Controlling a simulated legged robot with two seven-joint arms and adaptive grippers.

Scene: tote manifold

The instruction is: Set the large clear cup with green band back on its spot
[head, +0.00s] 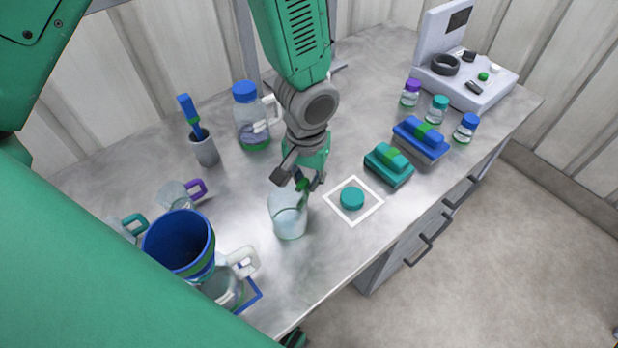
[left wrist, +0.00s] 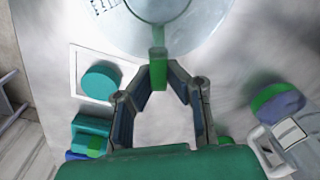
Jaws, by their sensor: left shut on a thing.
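A large clear cup (head: 289,218) with a green upright part like a handle stands at the middle of the table, upright. My left gripper (head: 300,182) is shut on that green part, which shows between its fingertips in the left wrist view (left wrist: 158,72). The cup's round clear body (left wrist: 165,25) is beyond the fingertips there, cut off by the frame's top. I cannot make out a green band on it. A white square outline (head: 327,205) lies just right of the cup, with a teal disc (head: 352,198) inside it. A blue outline (head: 253,298) lies at the front left.
A blue cup (head: 180,240), a white-handled clear cup (head: 225,288) and a purple-handled cup (head: 175,195) crowd the left. A blue-lidded jug (head: 252,122) and grey brush holder (head: 204,150) stand behind. Teal box (head: 388,170), blue box (head: 420,145) and small bottles are right.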

